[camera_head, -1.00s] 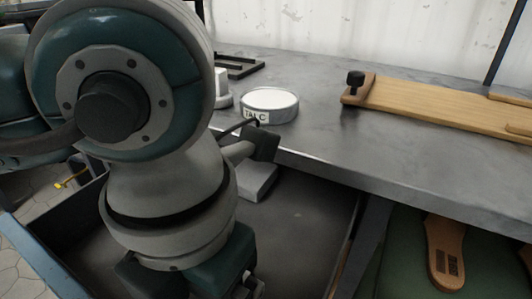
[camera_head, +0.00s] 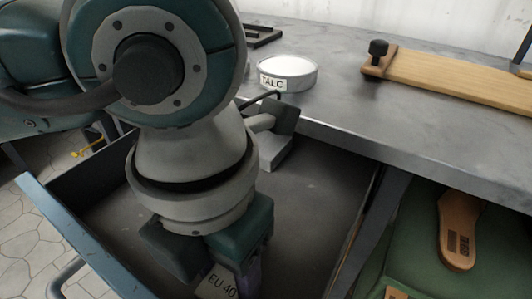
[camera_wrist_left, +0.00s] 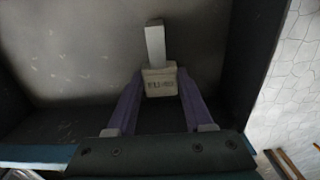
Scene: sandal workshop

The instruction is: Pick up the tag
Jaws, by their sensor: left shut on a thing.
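The tag (camera_head: 220,284) is a pale piece marked "EU 40", seen at the bottom of the head view under my left wrist. In the left wrist view the tag (camera_wrist_left: 159,83) sits between the two purple fingers of my left gripper (camera_wrist_left: 162,78), which is shut on it. The tag is over the dark open drawer (camera_head: 310,195); I cannot tell its exact height above the drawer floor. My arm hides part of the drawer in the head view. My right gripper is not in view.
A pale block (camera_head: 273,150) lies in the drawer by the bench edge. On the grey bench (camera_head: 440,135) stand a round TALC tin (camera_head: 287,74) and a wooden board with a black knob (camera_head: 440,85). A sandal sole (camera_head: 460,230) lies on a green surface at right.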

